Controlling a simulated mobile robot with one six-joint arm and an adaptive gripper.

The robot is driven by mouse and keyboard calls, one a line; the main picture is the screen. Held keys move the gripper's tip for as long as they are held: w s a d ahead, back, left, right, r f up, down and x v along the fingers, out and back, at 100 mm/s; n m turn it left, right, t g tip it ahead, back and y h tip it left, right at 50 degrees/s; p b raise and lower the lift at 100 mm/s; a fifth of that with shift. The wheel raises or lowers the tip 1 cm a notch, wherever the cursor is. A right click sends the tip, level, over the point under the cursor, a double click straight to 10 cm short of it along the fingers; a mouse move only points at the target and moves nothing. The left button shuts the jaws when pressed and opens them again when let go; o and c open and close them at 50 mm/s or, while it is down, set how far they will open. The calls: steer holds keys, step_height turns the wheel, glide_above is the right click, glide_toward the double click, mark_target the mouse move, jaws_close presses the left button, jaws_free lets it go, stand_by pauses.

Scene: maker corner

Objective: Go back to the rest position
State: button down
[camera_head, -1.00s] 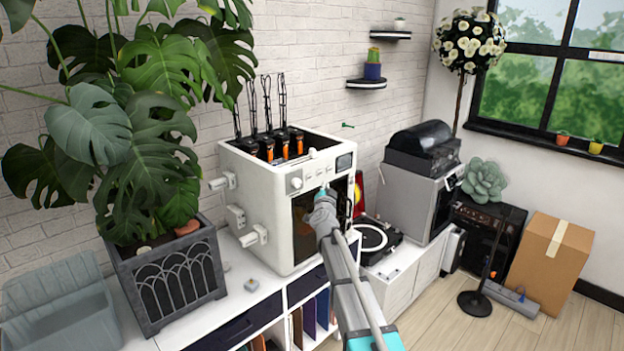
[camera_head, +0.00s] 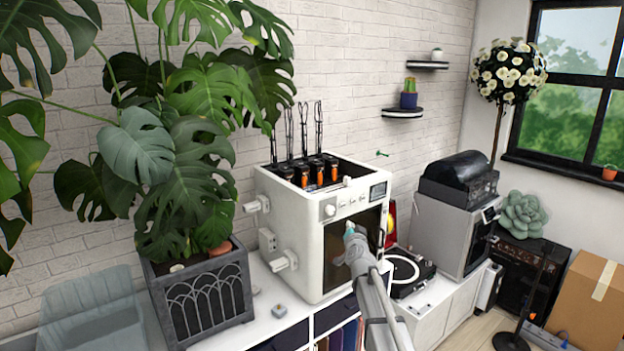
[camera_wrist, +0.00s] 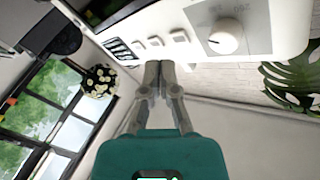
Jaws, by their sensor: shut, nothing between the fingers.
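My gripper (camera_head: 350,236) is in front of the dark door of the white 3D printer (camera_head: 310,238) in the head view. In the wrist view my gripper (camera_wrist: 158,72) has its two fingers together with nothing between them. The fingertips lie close to the printer's front panel (camera_wrist: 265,25), which has a round knob (camera_wrist: 226,37) and several buttons. I cannot tell whether the fingertips touch it. My arm reaches up to the printer from the lower right of the head view.
A large potted plant (camera_head: 203,300) stands left of the printer on the white cabinet (camera_head: 262,325). A clear bin (camera_head: 92,315) is at the far left. A turntable (camera_head: 405,270) and a grey machine (camera_head: 440,235) stand to the right. A cardboard box (camera_head: 590,300) is on the floor.

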steer(key=s+a+f+n+g+y, duration=0.25)
steer(key=s+f+g, duration=0.3)
steer(key=s, duration=0.35)
steer(key=s+a+f+n+g+y, duration=0.1)
steer(key=s+f+n+g, duration=0.3)
steer(key=s+f, duration=0.45)
steer(key=s+d+f+g+h, duration=0.1)
steer(key=s+d+g, duration=0.1)
steer(key=s, duration=0.5)
steer(key=s+d+f+g+h, duration=0.1)
steer(key=s+d+f+g, duration=0.1)
steer(key=s, duration=0.6)
steer(key=s+d+f+g+h, duration=0.1)
steer(key=s+g, duration=0.3)
steer(key=s, duration=0.4)
steer(key=shift+d+f+h, duration=0.35)
steer(key=shift+d+h, duration=0.2)
steer(key=shift+d, duration=0.25)
steer(key=shift+m+g, duration=0.25)
